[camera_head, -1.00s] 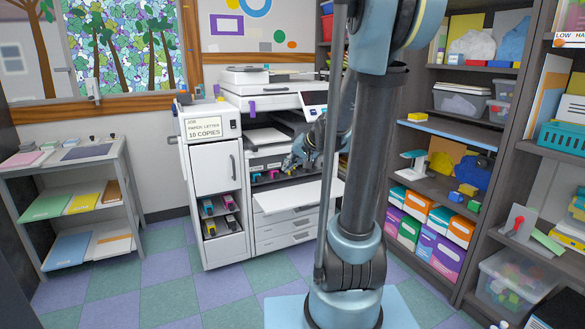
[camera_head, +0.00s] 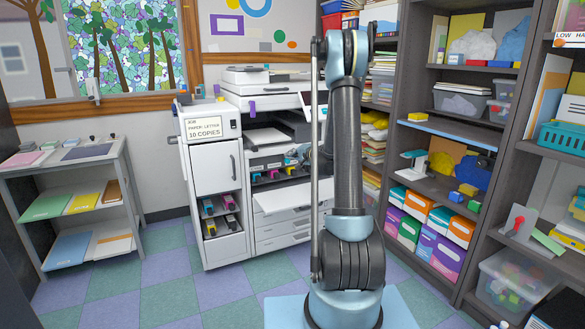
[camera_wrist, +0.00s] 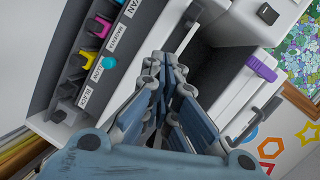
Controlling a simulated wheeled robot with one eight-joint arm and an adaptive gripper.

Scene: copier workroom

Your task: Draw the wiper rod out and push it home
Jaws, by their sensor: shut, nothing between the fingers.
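The copier (camera_head: 270,100) stands open at its front, with a row of coloured cartridges (camera_head: 273,174) inside. No part is clearly the wiper rod. My gripper (camera_wrist: 168,60) is shut and empty, in front of the open copier.
A purple latch (camera_wrist: 262,68) is on the copier at the right of the wrist view. A white tray (camera_head: 293,199) juts out below the bay. Shelving (camera_head: 405,155) stands close on the right. A side table (camera_head: 90,160) is at the left, with open floor between.

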